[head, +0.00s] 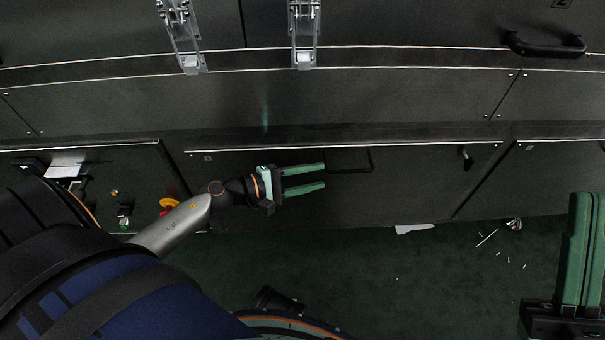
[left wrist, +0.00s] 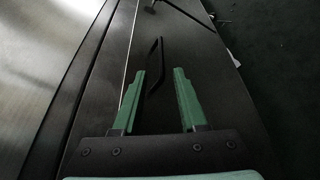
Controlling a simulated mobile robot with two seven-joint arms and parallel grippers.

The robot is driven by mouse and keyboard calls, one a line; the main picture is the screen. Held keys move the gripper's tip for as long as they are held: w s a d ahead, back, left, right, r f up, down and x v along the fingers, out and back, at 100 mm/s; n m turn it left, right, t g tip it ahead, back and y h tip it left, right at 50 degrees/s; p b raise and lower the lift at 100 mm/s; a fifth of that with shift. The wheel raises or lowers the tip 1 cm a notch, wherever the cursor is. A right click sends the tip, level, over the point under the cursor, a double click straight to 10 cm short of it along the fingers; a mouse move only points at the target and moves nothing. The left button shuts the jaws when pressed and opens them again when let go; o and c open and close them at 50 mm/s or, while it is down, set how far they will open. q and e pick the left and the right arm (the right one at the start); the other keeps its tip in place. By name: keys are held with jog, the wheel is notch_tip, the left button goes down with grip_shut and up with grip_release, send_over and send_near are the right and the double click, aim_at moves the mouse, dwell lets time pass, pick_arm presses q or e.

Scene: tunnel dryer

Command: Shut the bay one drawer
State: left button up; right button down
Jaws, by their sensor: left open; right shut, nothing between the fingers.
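A wide dark drawer front (head: 400,185) with a bright top edge runs across the middle of the head view. Its black bar handle (head: 350,170) sits near the middle top; the handle also shows in the left wrist view (left wrist: 155,66). I cannot tell how far the drawer stands out, and its label is too small to read. My left gripper (head: 324,176) is open in front of the drawer, green fingertips just left of the handle. In the left wrist view the handle shows between and beyond the fingertips (left wrist: 158,72). My right gripper (head: 587,197) is shut and empty at the far right.
A small latch (head: 466,157) sits on the drawer front's right part. A red and yellow button (head: 168,206) is at the left. Metal clamps (head: 303,35) and a black handle (head: 545,46) are above. The green floor (head: 370,270) is mostly clear, with white scraps.

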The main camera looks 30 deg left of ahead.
pick_arm(q)
jog(key=shift+v, duration=1.3)
